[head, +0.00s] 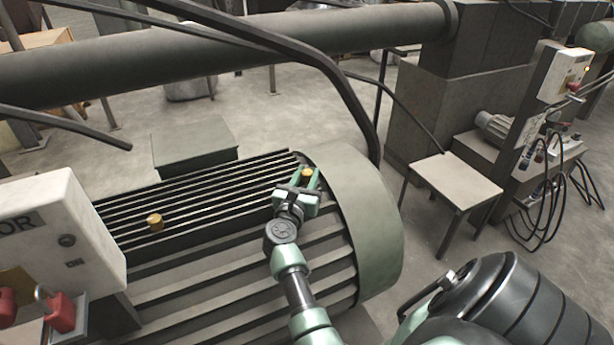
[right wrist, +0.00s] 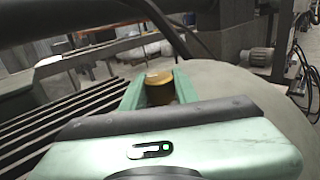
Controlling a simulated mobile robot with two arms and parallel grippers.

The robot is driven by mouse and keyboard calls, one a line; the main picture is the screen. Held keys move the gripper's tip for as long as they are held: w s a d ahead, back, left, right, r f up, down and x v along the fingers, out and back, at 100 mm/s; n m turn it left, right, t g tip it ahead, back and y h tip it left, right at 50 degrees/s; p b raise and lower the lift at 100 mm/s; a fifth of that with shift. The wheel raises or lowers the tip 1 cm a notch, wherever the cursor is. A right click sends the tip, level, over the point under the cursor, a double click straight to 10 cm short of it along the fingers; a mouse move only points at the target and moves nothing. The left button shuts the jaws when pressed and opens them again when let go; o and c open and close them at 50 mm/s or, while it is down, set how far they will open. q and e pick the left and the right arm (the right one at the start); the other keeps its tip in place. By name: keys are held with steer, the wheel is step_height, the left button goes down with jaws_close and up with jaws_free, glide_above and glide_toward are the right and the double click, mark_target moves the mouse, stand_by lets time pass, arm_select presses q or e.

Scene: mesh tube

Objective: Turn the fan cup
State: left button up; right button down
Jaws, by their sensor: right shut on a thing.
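The fan cup (head: 307,172) is a small brass cup on top of the large finned motor (head: 220,262), beside its rounded green fan cover (head: 368,215). My right gripper (head: 308,178) reaches over the motor with its two green fingers on either side of this cup. It is shut on the cup. In the right wrist view the brass cup (right wrist: 160,88) sits between the green fingers, and its lower part is hidden by the gripper body. A second brass cup (head: 155,221) stands on the fins further left, untouched. My left gripper is not in view.
A thick dark pipe (head: 230,48) and black cables cross above the motor. A white switch box (head: 62,238) with red padlocks stands at the left. A small table (head: 457,177) and a control post (head: 565,72) stand at the right, with floor between them and the motor.

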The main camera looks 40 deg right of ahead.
steer(key=c, duration=1.1)
jaws_free()
steer(key=shift+o, duration=0.2)
